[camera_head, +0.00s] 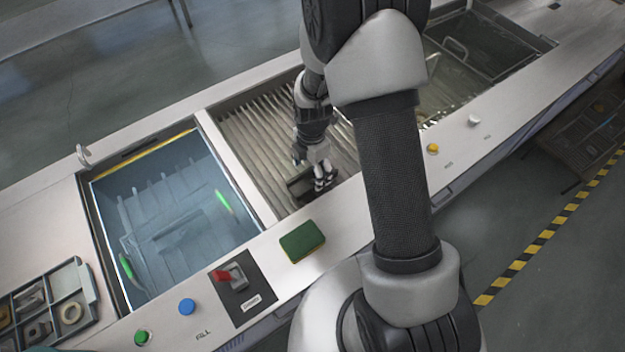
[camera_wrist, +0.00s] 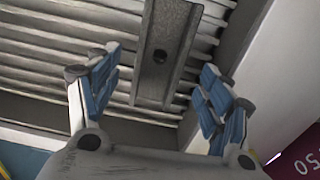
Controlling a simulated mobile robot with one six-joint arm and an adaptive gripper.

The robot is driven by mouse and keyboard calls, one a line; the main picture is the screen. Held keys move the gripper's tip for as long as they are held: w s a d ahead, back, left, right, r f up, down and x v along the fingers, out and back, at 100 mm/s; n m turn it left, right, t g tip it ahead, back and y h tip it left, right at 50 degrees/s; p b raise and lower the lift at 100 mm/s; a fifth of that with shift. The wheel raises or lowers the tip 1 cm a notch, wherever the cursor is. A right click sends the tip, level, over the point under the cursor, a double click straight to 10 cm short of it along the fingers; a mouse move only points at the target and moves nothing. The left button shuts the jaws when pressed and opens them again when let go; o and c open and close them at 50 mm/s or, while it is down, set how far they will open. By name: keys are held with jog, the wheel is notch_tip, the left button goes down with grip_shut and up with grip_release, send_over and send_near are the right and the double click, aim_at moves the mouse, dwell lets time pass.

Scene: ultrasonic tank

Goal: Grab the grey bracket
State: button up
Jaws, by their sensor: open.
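The grey bracket (camera_wrist: 169,40) shows in the wrist view as a long dark grey channel piece with a round hole, lying across the ribs of the ribbed rack. In the head view the bracket (camera_head: 301,184) is a dark shape at the front of the rack, partly hidden by my gripper (camera_head: 322,180). My gripper (camera_wrist: 160,98) is open in the wrist view, with its blue-padded fingers on either side of the bracket's near end. I cannot tell how far the fingertips are above the bracket.
The ribbed rack (camera_head: 262,128) sits inside a pale counter frame. A water-filled tank (camera_head: 170,215) is to its left. A green sponge (camera_head: 302,241), a red switch (camera_head: 222,275) and a blue button (camera_head: 187,306) are on the front ledge. A parts tray (camera_head: 88,283) is at lower left.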

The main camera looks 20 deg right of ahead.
aim_at(313, 180)
notch_tip(313, 180, down, 4)
jog(key=shift+w+d+f+b, duration=0.1)
jog(key=shift+d+f+b, duration=0.05)
jog(key=shift+b, duration=0.55)
jog(key=c, duration=1.4)
jog(key=shift+r, duration=0.2)
jog(key=shift+c, duration=0.2)
